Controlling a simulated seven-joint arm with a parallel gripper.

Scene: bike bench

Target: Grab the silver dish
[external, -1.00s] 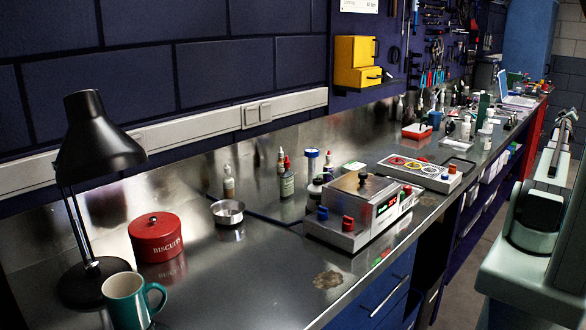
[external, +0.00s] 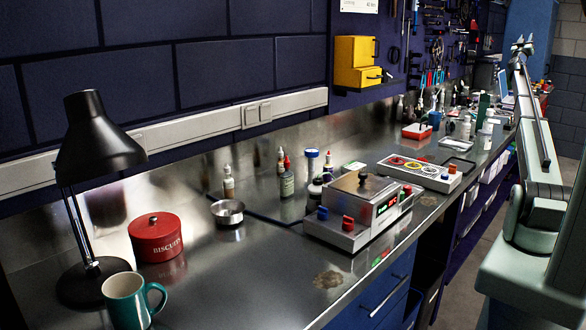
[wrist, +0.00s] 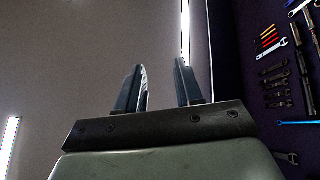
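The silver dish (external: 228,213) is a small round metal bowl on the steel bench in the external view, right of the red biscuit tin (external: 156,238). It looks empty and nothing touches it. My gripper (external: 523,46) is raised high at the right of the external view, far from the dish. In the wrist view my gripper (wrist: 161,88) has its two fingers apart with nothing between them. The dish is not in the wrist view.
A black lamp (external: 98,140) and a teal mug (external: 128,300) stand at the left. Bottles (external: 287,180) stand behind and right of the dish. A grey device (external: 350,215) with knobs sits further right. Bare bench lies in front of the dish.

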